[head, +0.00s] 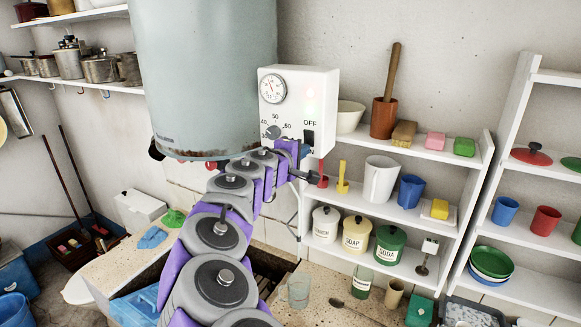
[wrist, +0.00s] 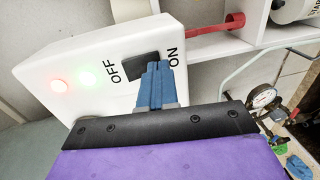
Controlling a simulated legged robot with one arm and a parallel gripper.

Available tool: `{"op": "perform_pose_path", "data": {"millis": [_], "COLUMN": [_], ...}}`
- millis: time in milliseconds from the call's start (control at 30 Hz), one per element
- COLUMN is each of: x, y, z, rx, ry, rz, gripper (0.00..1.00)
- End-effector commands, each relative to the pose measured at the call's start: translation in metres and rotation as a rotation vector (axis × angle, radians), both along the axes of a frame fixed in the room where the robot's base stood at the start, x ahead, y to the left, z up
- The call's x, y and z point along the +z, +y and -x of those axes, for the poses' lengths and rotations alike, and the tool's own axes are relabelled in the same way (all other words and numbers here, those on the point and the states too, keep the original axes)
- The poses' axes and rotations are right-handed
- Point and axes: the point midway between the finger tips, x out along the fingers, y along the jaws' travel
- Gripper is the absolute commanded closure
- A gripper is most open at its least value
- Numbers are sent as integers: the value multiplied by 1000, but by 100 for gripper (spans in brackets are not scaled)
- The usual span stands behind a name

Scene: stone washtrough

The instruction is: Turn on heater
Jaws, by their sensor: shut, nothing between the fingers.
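The heater is a large pale grey-green tank (head: 205,75) with a white control box (head: 298,85) on its right side. The box has a black rocker switch (head: 308,138), with OFF printed above it. In the wrist view the switch (wrist: 140,66) lies between the words OFF and ON. My gripper (wrist: 156,68) is shut and empty, with its tips at the ON end of the switch, partly covering it; I cannot tell whether they press on it. A red light (wrist: 59,87) and a green light (wrist: 88,77) glow on the box. In the head view my gripper (head: 312,176) is just below the switch.
A round gauge (head: 272,88) and a temperature knob (head: 273,132) are on the box's left part. White shelves (head: 425,215) with mugs and canisters stand close on the right. The stone trough and counter (head: 345,290) are below my arm.

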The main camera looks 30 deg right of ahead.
Motion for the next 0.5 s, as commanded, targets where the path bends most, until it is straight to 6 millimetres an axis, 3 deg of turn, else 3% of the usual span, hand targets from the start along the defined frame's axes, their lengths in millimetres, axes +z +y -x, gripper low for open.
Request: {"op": "perform_pose_path", "data": {"millis": [200,500], "x": [-6,-11], "y": [33,65], "z": [14,38], "rx": [1,1], "ry": [0,-1], "rz": [1,-4], "gripper": [100,100]}}
